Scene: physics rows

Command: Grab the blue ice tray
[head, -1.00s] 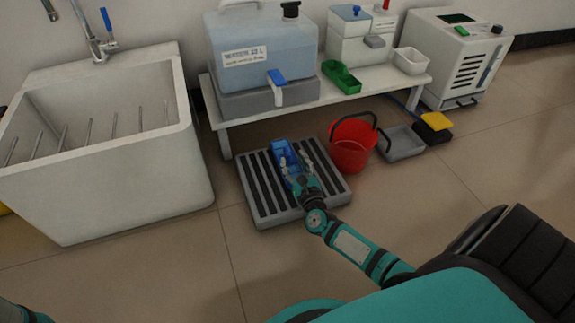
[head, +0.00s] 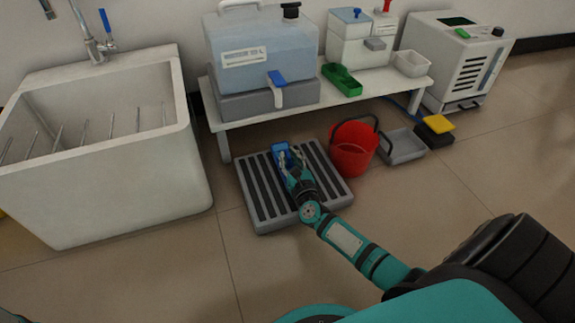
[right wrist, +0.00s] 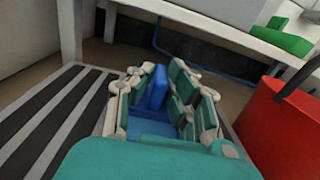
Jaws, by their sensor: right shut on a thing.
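The blue ice tray (head: 279,148) is at the grey slatted platform on the floor, partly hidden by my right gripper (head: 292,162). My right gripper reaches down over the platform and is shut on the tray. In the right wrist view, the blue tray (right wrist: 157,88) shows between the two fingers of the right gripper (right wrist: 163,96). I cannot tell whether the tray still touches the slats. My left gripper is not in view.
The slatted platform (head: 255,199) stands between a white sink (head: 120,205) and a red bucket (head: 352,158). Behind it is a low white bench (head: 300,112) with a water container (head: 262,45) and a green tray (head: 341,79). Floor in front is clear.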

